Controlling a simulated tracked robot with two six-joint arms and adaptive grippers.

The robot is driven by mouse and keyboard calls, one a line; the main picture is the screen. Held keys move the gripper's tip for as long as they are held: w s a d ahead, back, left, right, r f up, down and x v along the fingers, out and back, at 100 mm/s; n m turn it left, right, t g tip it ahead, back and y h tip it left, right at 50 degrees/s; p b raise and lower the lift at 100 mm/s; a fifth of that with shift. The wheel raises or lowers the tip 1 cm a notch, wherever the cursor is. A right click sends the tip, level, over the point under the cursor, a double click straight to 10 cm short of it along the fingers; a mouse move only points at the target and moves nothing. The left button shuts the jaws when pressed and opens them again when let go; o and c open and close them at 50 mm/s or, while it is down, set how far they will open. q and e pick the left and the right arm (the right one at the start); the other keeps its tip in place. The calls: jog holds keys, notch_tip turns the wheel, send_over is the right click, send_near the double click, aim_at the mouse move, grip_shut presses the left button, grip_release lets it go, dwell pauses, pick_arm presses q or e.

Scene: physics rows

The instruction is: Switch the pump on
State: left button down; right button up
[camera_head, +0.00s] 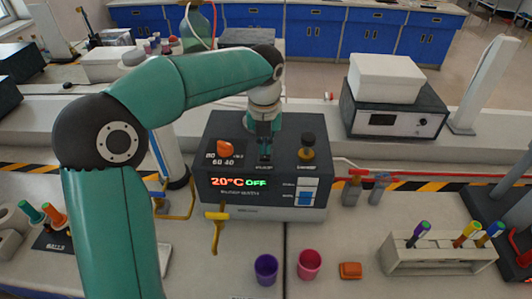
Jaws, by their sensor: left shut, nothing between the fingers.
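The dark box-shaped unit (220,205) stands on the bench at the middle. Its front display (238,182) reads 20°C in red and OFF in green. An orange knob (225,148) sits on its top left, and a black knob with a brass base (308,149) on its top right. My left gripper (264,154) is shut and empty, pointing down over the top face between the two knobs. Its dark fingertips cover that spot, so I cannot tell whether they touch the unit or a switch there. My right gripper is not in view.
A purple cup (266,269), a pink cup (309,264) and an orange block (350,270) stand in front of the unit. A yellow-handled tap (217,232) is at its front left. A rack with tubes (440,257) stands at the right. Red piping (400,175) runs right of the unit.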

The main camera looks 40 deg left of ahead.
aim_at(265, 158)
pick_arm(q)
jog(key=shift+f+b, duration=0.7)
jog(key=shift+f, duration=0.35)
dwell(0.6)
notch_tip(265, 158, up, 5)
jog(key=p, duration=0.5)
jog(key=shift+r, duration=0.1)
jog(key=shift+r+p, duration=0.85)
jog(key=shift+r, duration=0.1)
jog(key=shift+f, duration=0.1)
